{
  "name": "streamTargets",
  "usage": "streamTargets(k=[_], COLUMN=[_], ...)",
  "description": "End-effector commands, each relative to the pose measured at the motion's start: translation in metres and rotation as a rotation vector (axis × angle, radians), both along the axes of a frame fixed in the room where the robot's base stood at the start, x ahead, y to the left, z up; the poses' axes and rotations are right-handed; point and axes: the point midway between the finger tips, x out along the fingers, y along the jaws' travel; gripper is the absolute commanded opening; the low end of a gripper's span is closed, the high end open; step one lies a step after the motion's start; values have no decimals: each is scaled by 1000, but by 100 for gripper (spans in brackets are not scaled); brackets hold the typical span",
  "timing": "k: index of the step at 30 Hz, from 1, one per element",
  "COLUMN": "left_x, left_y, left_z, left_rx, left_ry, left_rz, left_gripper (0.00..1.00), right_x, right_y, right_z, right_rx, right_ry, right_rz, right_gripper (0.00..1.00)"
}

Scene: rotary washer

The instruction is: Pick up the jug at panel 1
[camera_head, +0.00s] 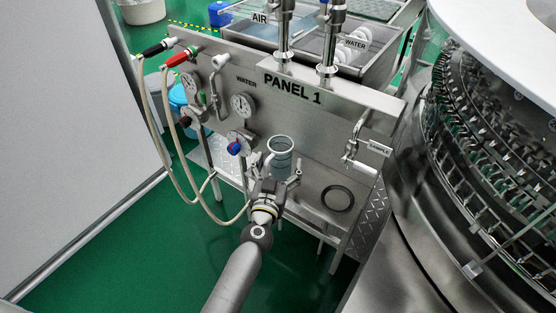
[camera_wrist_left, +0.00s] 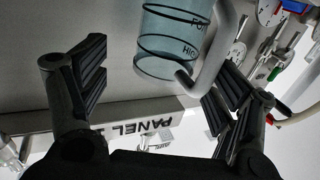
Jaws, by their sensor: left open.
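The jug (camera_head: 281,158) is a clear, bluish cylinder with dark ring marks, standing upright in front of panel 1 (camera_head: 300,97). In the left wrist view the jug (camera_wrist_left: 172,42) shows upside down, with its grey handle (camera_wrist_left: 218,55) on the right. My left gripper (camera_head: 280,174) is open at the jug's near side. In the wrist view its two fingers (camera_wrist_left: 162,90) are spread wide, with the jug ahead of the gap and the handle close to the right finger. Nothing is gripped. The jug's lower part is hidden by the gripper in the head view. My right gripper is not in view.
Gauges, valves and a blue knob (camera_head: 234,147) sit left of the jug. Hoses (camera_head: 160,130) hang at the panel's left. A tap (camera_head: 355,145) and a dark ring (camera_head: 337,198) are to the right. The round washer machine (camera_head: 480,150) stands close on the right.

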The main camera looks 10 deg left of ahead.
Motion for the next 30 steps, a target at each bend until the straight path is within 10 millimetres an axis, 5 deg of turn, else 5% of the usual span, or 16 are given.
streamTargets(k=[12,22,30], left_x=[47,52,51], left_y=[8,8,8], left_z=[-6,-6,-6], left_rx=[1,0,0], left_ry=[-1,0,0], left_rz=[0,0,0], left_gripper=[84,84,50], right_x=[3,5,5], right_y=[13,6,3], right_z=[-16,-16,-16], right_rx=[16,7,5], right_ry=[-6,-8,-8], right_rz=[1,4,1], right_gripper=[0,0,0])
